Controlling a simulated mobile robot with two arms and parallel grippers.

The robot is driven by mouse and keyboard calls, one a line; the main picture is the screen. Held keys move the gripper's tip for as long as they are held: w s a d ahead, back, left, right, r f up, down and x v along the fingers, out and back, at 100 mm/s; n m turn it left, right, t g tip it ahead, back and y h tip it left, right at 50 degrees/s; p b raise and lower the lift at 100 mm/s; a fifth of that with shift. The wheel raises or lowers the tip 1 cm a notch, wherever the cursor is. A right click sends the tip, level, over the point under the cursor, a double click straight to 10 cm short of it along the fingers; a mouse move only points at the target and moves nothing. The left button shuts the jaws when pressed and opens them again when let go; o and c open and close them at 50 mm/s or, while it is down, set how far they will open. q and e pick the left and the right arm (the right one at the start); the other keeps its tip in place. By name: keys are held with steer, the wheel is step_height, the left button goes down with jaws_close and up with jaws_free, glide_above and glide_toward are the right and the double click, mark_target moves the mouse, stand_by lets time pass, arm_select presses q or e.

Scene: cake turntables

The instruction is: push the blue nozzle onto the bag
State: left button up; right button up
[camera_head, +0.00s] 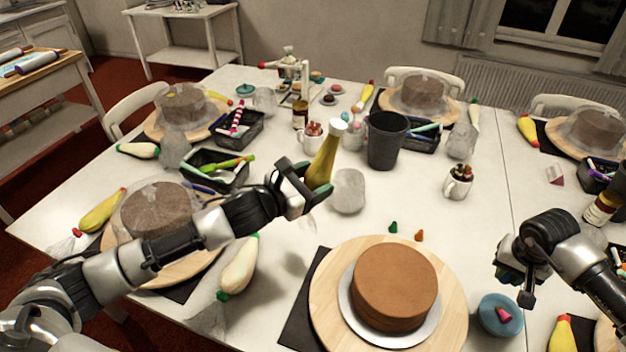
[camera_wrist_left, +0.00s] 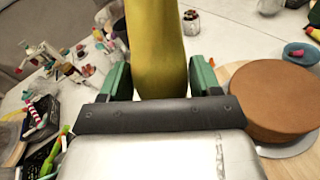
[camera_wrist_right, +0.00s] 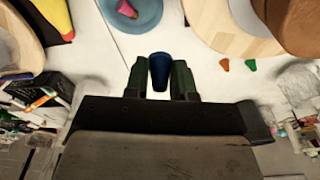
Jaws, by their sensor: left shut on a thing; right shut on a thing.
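My left gripper (camera_head: 308,188) is shut on a yellow piping bag (camera_head: 323,162) and holds it above the table, slightly tilted, with its white end (camera_head: 338,126) up. The bag also fills the top middle of the left wrist view (camera_wrist_left: 155,50), between the green fingers. My right gripper (camera_wrist_right: 160,80) is shut on the blue nozzle (camera_wrist_right: 159,70), which shows between its fingertips in the right wrist view. In the head view my right gripper (camera_head: 517,278) is at the right, well apart from the bag, and the nozzle cannot be made out there.
A brown cake (camera_head: 395,284) on a wooden turntable (camera_head: 327,305) stands front centre. Green (camera_head: 393,227) and orange (camera_head: 419,235) nozzles lie behind it. A teal dish (camera_head: 487,322) holds a pink nozzle (camera_head: 503,314). A dark cup (camera_head: 386,142) and a mug (camera_head: 457,184) stand behind.

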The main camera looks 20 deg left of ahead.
mark_target(339, 123)
steer(key=w+a+r+m, duration=0.1)
steer(key=a+r, duration=1)
steer(key=a, duration=0.1)
steer(key=w+a+r+m+y, duration=0.1)
steer(key=a+r, duration=1.1)
steer(key=w+a+r+m+y, duration=0.1)
steer(key=a+r+m, duration=0.1)
steer(key=a+r, duration=1)
steer(key=shift+w+a+r+g, duration=0.2)
steer(key=shift+w+a+g, duration=0.2)
steer(key=shift+a, duration=0.2)
steer(key=f, duration=0.2)
steer(key=a+f, duration=0.1)
steer(key=f, duration=0.1)
steer(key=shift+s+f, duration=0.1)
steer(key=shift+f, duration=0.3)
steer(key=shift+a+f, duration=0.15)
steer(key=shift+f, duration=0.3)
steer(key=shift+s, duration=0.1)
steer(key=shift+s, duration=0.15)
steer(key=shift+a+f, duration=0.2)
steer(key=shift+f, duration=0.25)
steer(key=shift+c, duration=0.2)
steer(key=o, duration=0.9)
steer(key=shift+r, duration=0.1)
